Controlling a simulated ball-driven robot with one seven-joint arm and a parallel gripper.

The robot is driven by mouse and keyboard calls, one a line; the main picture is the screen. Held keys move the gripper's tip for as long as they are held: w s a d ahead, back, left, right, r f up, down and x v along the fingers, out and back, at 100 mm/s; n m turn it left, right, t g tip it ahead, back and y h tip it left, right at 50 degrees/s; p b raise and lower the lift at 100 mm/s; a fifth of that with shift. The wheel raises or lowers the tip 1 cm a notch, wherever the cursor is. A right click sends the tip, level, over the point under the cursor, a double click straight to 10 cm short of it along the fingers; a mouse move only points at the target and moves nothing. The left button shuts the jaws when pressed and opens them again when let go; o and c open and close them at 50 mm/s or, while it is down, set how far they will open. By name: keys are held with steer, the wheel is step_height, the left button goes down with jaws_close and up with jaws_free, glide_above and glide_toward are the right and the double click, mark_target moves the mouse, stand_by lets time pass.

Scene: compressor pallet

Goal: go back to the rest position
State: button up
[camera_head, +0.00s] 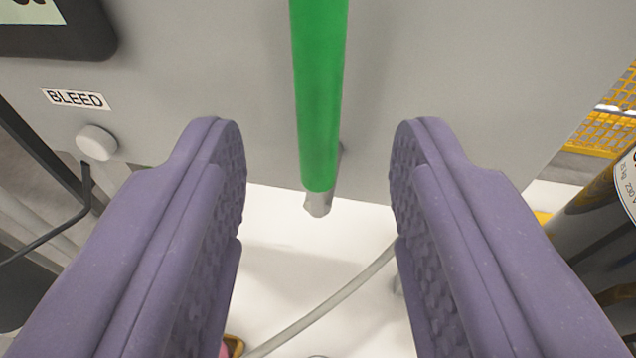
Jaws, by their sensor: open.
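My gripper (318,160) fills the lower part of the head camera view. Its two purple, ribbed fingers are spread wide apart with nothing held between them. A green bar (318,95) with a grey metal tip hangs down from the top edge, in line with the gap between the fingers. No finger appears to touch it. Behind it is a grey panel (240,50) with a label reading BLEED (76,98) and a round white knob (97,143) below the label, left of the left finger.
A pale hose (335,298) crosses the white surface (285,265) below the panel. A dark cylinder (590,225) with a white label stands at the right. Yellow mesh (600,133) shows behind it. A black-framed part (65,30) is at the top left, and a dark bent rod (50,235) below.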

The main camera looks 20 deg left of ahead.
steer(key=shift+s+d+r, duration=0.1)
steer(key=shift+s+d, duration=0.15)
steer(key=shift+s, duration=0.3)
